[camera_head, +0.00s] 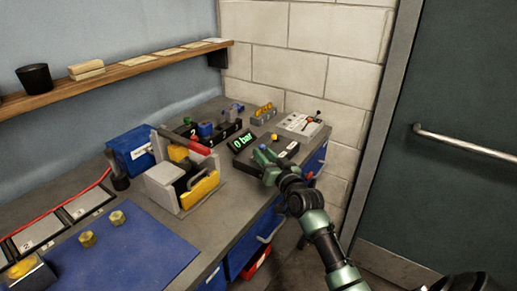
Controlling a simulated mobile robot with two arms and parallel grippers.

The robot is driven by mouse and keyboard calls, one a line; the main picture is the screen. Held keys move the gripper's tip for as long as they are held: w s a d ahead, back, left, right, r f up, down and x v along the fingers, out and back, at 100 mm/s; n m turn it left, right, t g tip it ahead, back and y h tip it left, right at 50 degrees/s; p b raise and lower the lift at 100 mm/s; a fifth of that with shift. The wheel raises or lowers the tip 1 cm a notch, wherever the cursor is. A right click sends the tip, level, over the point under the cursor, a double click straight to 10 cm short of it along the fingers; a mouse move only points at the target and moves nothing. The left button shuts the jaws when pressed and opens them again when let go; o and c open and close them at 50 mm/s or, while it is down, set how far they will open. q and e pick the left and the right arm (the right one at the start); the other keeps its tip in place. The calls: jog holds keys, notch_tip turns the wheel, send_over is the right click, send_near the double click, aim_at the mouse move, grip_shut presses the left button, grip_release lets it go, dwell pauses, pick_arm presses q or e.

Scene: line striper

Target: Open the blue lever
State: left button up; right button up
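My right gripper (266,162) reaches in from the lower right to the small device with the green "0 bar" display (241,141), near the bench's front edge. A small blue part (262,147) shows just beyond the fingers and may be the blue lever. Whether the gripper touches it is too small to tell, and so is whether the fingers are open or shut. Another blue piece (205,129) stands on a dark block further back left. My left gripper is not in view.
A grey holder with yellow- and red-handled tools (163,187) and a blue bin (131,151) stand left. A blue mat (125,262) with brass nuts lies front left. A wall shelf (120,77) overhangs the back.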

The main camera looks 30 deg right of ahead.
aim_at(260, 149)
jog(key=w, duration=0.2)
jog(key=shift+w+d+f, duration=0.2)
jog(key=shift+w, duration=0.55)
jog(key=shift+c, duration=0.9)
grip_shut()
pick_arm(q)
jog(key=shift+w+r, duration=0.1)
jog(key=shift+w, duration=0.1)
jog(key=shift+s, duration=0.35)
